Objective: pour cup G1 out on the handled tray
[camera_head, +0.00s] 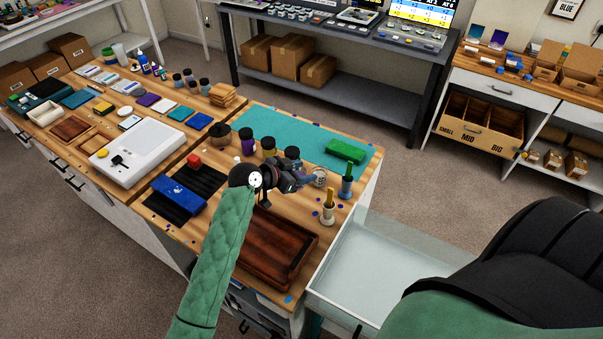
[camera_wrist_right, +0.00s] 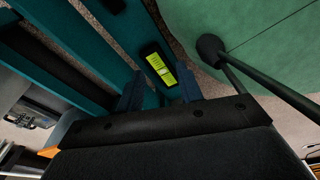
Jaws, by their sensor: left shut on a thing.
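My left gripper (camera_head: 309,180) is in the head view over the right part of the wooden workbench. It is shut on a small pale cup (camera_head: 320,177), which I take to be cup G1. The cup looks roughly upright; its label cannot be read, and its contents do not show clearly. The dark brown wooden handled tray (camera_head: 285,257) lies on the bench nearer to me, partly hidden by my left arm. The cup is beyond the tray and to its right, not over it. My right gripper (camera_wrist_right: 160,90) shows only in the right wrist view, with its fingers apart and nothing between them.
Two cups with sticks, one blue (camera_head: 347,188) and one pale (camera_head: 328,214), stand close to the held cup's right. A green block (camera_head: 345,151) lies on the teal mat (camera_head: 290,132). Dark jars (camera_head: 247,141) stand behind my gripper. A glassy open drawer (camera_head: 375,265) juts out at right.

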